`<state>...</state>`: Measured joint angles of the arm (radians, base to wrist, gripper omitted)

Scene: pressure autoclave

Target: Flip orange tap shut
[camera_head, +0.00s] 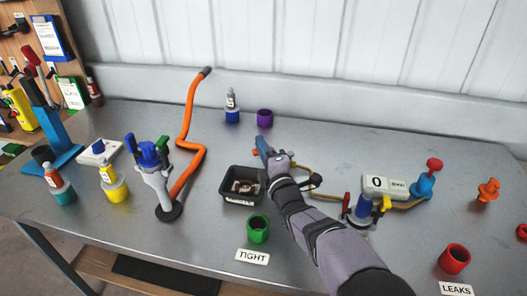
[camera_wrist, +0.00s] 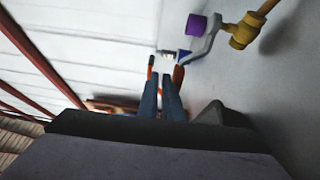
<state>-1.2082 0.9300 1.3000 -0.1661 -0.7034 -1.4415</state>
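An orange tap-like fitting (camera_head: 488,190) stands on the bench at the far right, well away from my gripper. I cannot tell its handle position at this size. My gripper (camera_head: 260,148) is above the middle of the bench, behind the black tray. Nothing is clearly held. A grey bent piece on a yellow fitting (camera_wrist: 240,32) lies just beyond the right fingertip; whether they touch is unclear.
A black tray (camera_head: 241,201), a green cup (camera_head: 258,229) and a purple cup (camera_head: 265,118) are near the arm. A gauge box reading 0 (camera_head: 392,187) and a blue valve with a red knob (camera_head: 424,184) stand right. An orange bent pipe (camera_head: 187,160) rises left.

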